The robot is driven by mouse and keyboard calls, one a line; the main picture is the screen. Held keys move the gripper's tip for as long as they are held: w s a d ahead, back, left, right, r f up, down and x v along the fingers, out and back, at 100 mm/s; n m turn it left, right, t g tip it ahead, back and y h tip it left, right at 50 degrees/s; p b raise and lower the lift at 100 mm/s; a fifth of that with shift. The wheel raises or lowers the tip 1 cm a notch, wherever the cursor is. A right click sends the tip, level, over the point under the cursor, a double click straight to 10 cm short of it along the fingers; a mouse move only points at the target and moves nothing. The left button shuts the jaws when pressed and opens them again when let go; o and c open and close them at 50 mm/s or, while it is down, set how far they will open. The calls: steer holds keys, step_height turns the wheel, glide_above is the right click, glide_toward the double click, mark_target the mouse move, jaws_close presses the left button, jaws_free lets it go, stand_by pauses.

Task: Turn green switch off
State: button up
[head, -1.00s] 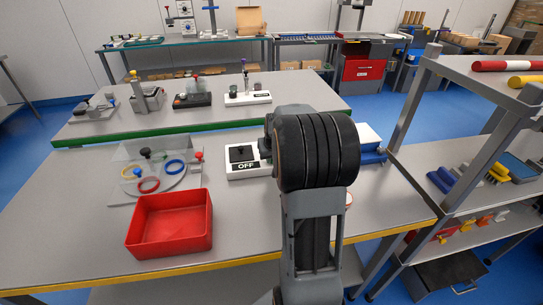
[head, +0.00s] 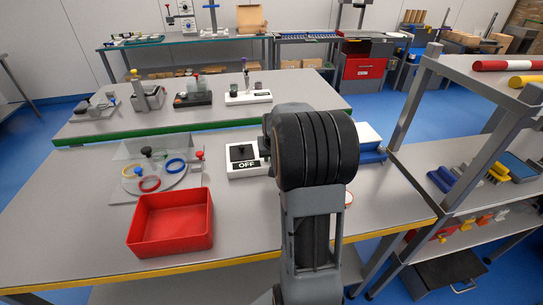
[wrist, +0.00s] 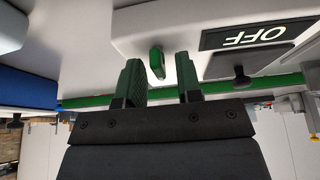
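The green switch (wrist: 157,62) is a small green lever on a white switch box with a black "OFF" label (wrist: 258,36), seen upside down in the wrist view. My gripper (wrist: 160,68) is open. Its two green-padded fingers stand apart, with the switch showing in the gap near their tips; I cannot tell whether they touch it. In the head view the white box (head: 238,174) sits on the near table, with a black switch on top and the "OFF" label in front. My arm hides its right part, the green switch and my gripper there.
A red tray (head: 170,246) stands at the front of the table. A round fixture (head: 150,184) with coloured rings lies left of the box. Blue and white items (head: 370,150) are right of my arm. A grey shelf (head: 475,74) stands at the right.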

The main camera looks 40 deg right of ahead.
steer(key=v, duration=1.3)
steer(key=shift+s+r, duration=0.2)
steer(key=shift+r, duration=0.15)
steer(key=s+a+f+n+p, duration=0.1)
steer(key=s+a, duration=0.3)
steer(key=a, duration=0.3)
steer(key=s+a+f+n+y+p, duration=0.1)
steer(key=s+a+n, duration=0.1)
steer(key=s+a, duration=0.2)
steer(key=s+a+f+n+y+p, duration=0.1)
steer(key=s+a+n, duration=0.1)
steer(key=s+a, duration=0.3)
steer(key=shift+a+f, duration=0.2)
steer(key=shift+a, duration=1)
steer(key=shift+a+f, duration=0.2)
steer(key=shift+a, duration=1)
